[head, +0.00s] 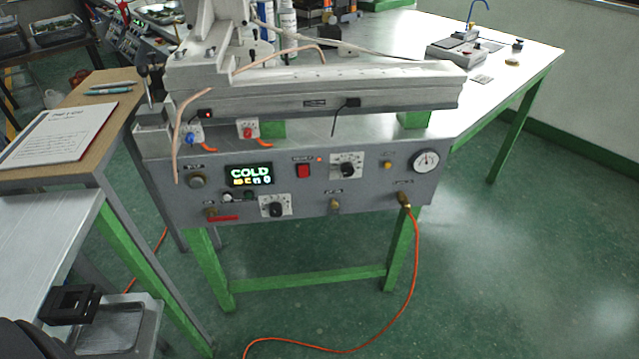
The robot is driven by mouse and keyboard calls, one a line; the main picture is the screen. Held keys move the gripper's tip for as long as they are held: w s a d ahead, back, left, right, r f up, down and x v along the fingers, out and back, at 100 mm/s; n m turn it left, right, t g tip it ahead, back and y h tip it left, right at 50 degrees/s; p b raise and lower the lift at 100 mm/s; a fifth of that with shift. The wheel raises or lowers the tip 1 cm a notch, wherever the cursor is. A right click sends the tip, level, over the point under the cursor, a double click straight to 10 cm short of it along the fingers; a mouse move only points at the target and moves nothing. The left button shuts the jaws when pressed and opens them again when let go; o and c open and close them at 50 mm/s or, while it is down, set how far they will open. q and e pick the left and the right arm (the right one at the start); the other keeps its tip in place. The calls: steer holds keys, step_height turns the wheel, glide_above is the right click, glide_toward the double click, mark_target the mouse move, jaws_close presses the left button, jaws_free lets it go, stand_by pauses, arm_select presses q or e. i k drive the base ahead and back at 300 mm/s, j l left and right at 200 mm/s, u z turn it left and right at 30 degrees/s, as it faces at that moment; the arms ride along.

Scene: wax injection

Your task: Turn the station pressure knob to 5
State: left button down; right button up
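The station's slanted grey front panel (310,193) faces me. It carries a black dial knob (347,165) on a white scale at upper right and another black dial knob (276,208) on a white scale below the display. I cannot read their labels or settings. A round pressure gauge (426,162) is at the panel's right end; its needle reading is too small to tell. The lit display (250,174) reads COLD. My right gripper is not in view.
A red switch (303,171) and a grey round knob (197,181) sit on the panel. An orange hose (414,270) hangs from its right fitting to the floor. A wooden desk (115,100) with a paper stands left. Floor at right is clear.

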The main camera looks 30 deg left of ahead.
mark_target(276, 209)
steer(key=u, duration=1.2)
